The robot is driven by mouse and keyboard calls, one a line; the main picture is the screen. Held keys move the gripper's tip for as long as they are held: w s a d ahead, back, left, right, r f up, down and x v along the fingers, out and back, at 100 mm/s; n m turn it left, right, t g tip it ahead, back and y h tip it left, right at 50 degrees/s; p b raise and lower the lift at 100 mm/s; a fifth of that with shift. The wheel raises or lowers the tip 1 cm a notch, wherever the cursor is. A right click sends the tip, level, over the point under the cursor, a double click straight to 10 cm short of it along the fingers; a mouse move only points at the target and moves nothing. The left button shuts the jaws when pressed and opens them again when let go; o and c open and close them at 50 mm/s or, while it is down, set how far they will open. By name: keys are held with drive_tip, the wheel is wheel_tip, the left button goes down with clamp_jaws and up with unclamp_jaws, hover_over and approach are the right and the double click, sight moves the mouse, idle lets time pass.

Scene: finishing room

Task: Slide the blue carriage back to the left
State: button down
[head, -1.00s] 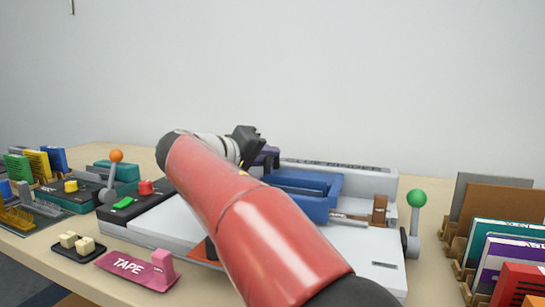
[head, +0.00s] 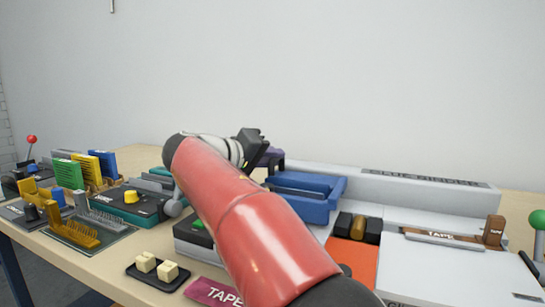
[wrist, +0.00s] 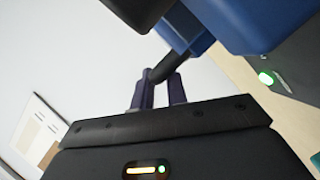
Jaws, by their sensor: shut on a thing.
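The blue carriage (head: 308,187) sits on the long grey-white machine (head: 470,262), well left of the machine's right end. My red arm crosses in front and hides the carriage's left side and the machine's left part. My gripper (head: 272,160) is at the carriage's left rear. In the wrist view, its purple fingers (wrist: 160,78) are shut on a dark handle (wrist: 170,66) joined to the blue carriage (wrist: 245,22). The exact grip on the handle is partly hidden.
An orange panel (head: 352,263) and dark-and-brown blocks (head: 358,228) lie right of the carriage. A pink tape piece (head: 214,291) and a black tray (head: 158,273) with cream cubes stand at the front. A teal device (head: 140,205) and colored cards (head: 88,168) are on the left.

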drive_tip(key=shift+a+f, duration=0.15)
drive_tip(key=shift+a, duration=0.05)
drive_tip(key=c, duration=1.6)
unclamp_jaws()
drive_tip(key=shift+a, duration=0.1)
drive_tip(key=shift+o, duration=1)
drive_tip(key=v, duration=0.7)
drive_tip(key=shift+s+a, duration=0.25)
drive_tip(key=shift+s, duration=0.05)
